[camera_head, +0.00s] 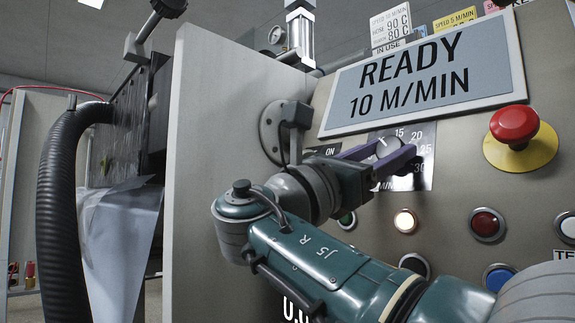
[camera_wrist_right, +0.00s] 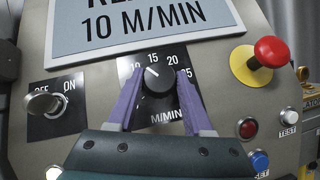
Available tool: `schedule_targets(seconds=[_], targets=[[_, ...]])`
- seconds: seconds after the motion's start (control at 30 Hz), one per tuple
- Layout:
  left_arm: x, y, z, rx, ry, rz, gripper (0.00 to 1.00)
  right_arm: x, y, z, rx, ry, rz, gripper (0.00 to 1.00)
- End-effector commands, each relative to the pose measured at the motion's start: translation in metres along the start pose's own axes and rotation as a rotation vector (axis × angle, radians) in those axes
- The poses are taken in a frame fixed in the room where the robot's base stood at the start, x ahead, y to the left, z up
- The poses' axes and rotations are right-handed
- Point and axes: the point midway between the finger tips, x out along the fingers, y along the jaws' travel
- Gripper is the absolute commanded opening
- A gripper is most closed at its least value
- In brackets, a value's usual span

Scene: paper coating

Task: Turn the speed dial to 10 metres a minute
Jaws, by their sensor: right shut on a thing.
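The speed dial (camera_wrist_right: 158,82) is a black round knob with a white pointer line, on a black scale plate marked in M/MIN. My right gripper (camera_wrist_right: 161,75) has its two purple fingers on either side of the knob, shut on it. The pointer tilts to the upper left, near the 10 mark, which a finger partly crowds. In the head view the dial (camera_head: 386,148) is partly hidden by my right gripper (camera_head: 390,152). The display (camera_head: 425,75) above it reads READY, 10 M/MIN. My left gripper is not in view.
A red mushroom button (camera_head: 514,125) on a yellow base sits right of the dial. An ON/OFF switch (camera_wrist_right: 42,102) is left of it. A lit white button (camera_head: 405,221), a red button (camera_head: 487,224) and a blue button (camera_head: 498,278) are below. A black hose (camera_head: 62,210) hangs far left.

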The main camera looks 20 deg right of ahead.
Motion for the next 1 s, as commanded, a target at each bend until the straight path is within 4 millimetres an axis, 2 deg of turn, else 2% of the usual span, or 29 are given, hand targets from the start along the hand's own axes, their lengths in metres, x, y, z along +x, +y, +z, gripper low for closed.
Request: schedule_targets(seconds=[0.37, 0.4, 0.63, 0.87, 1.0], targets=[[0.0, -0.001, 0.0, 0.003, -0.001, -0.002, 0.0, 0.0, 0.0, -0.001, 0.002, 0.005, -0.002, 0.0], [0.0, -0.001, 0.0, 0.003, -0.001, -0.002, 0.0, 0.0, 0.0, -0.001, 0.001, 0.005, -0.002, 0.55], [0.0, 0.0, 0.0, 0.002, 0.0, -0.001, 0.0, 0.0, 0.0, -0.001, 0.001, 0.002, -0.002, 0.81], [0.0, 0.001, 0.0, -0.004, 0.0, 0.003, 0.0, 0.0, 0.0, 0.0, 0.001, 0.001, -0.002, 0.81], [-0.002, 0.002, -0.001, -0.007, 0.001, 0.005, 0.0, -0.01, 0.0, 0.0, -0.001, 0.003, -0.002, 0.81]])
